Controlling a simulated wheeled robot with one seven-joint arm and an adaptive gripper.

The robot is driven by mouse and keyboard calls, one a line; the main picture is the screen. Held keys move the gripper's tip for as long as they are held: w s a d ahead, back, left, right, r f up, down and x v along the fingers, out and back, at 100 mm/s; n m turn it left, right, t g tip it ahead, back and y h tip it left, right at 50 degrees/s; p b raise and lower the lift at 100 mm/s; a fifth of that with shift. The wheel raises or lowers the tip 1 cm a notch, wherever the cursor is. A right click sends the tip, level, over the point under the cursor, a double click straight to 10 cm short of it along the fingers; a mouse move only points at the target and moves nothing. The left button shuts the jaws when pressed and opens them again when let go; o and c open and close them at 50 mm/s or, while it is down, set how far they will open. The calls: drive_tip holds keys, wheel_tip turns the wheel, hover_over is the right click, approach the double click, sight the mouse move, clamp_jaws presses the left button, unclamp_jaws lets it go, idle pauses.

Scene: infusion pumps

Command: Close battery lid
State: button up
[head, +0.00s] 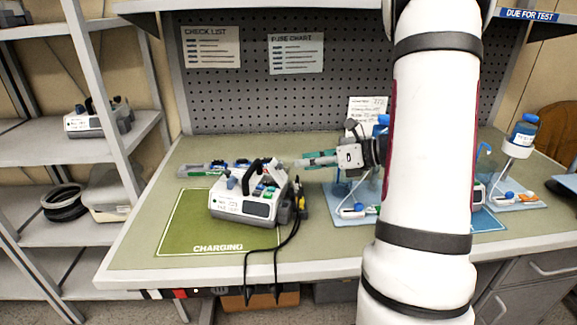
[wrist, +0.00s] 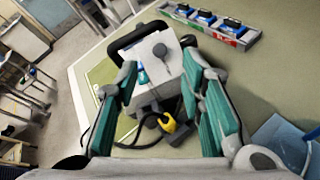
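A white and grey infusion pump (head: 240,205) with a black carry handle stands upright on the green charging mat (head: 180,232). In the wrist view the pump (wrist: 158,78) lies ahead, framed by the fingers, its side toward me. That side has a round dark knob and a small blue patch. My gripper (head: 301,162) reaches in from the right at about handle height. In the wrist view my gripper (wrist: 160,63) has its teal-padded fingers wide apart, with nothing visibly held. Contact with the pump cannot be told.
A yellow plug (wrist: 170,124) and black cables hang at the pump's right side and over the table edge. A tray with blue-topped blocks (wrist: 210,22) lies behind the pump. Blue stands (head: 350,210) sit to the right. The table's front left is clear.

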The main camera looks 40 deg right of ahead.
sight(282, 166)
drive_tip(key=x, duration=0.6)
clamp_jaws()
